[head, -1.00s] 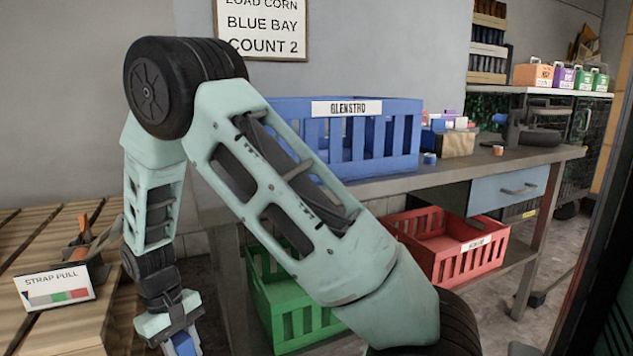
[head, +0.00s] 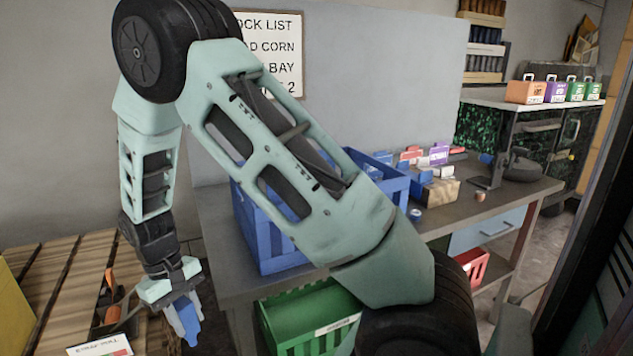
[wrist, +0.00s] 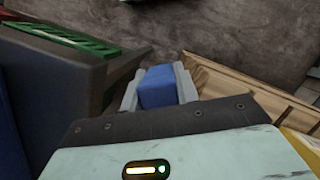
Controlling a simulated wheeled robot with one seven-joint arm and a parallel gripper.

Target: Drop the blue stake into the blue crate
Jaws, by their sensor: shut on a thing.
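My gripper (head: 184,312) is at the lower left of the head view, pointing down. It is shut on the blue stake (head: 189,322), which sits between its grey fingers. The wrist view shows the stake's blue end (wrist: 157,88) between both fingers. The blue crate (head: 262,238) stands on the grey workbench, to the right of my gripper in the head view. My arm crosses in front of the crate and hides much of it, including most of its inside. The stake is outside the crate, over the gap near the wooden slatted table.
A green crate (head: 300,325) and a red crate (head: 473,268) sit under the workbench (head: 470,205). Small boxes (head: 440,190) stand right of the blue crate. The slatted table (head: 40,250) at left bears an orange-handled tool (head: 112,290) and a sign card.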

